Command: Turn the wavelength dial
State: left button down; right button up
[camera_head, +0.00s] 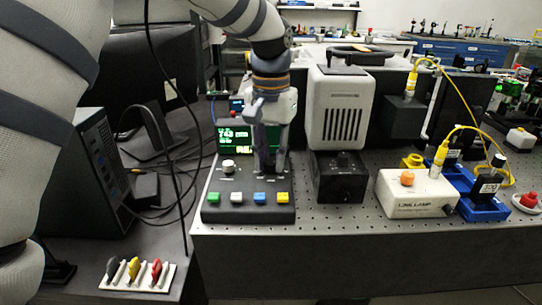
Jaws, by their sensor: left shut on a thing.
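The spectrometer control box (245,208) is dark, with a screen (234,138) of green text behind its sloped panel. A pale round knob (228,167) stands on the left of the panel. My left gripper (270,168) points down over the right half of the panel, beside that knob. Its fingers are shut on the wavelength dial, which they mostly hide. The lettering on the panel is too small to read. My right gripper is not in view.
Green, white, blue and yellow buttons line the box's front. A black box (339,178) under a white vented housing (340,110) stands close on the right. A white lamp box (417,194) is further right. A rack of coloured plugs (138,275) lies front left. Bare breadboard (335,216) shows in front.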

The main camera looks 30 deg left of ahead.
aim_at(271, 162)
pick_arm(q)
jog(key=shift+m, duration=1.3)
jog(key=c, duration=1.4)
grip_release()
notch_tip(271, 162, up, 12)
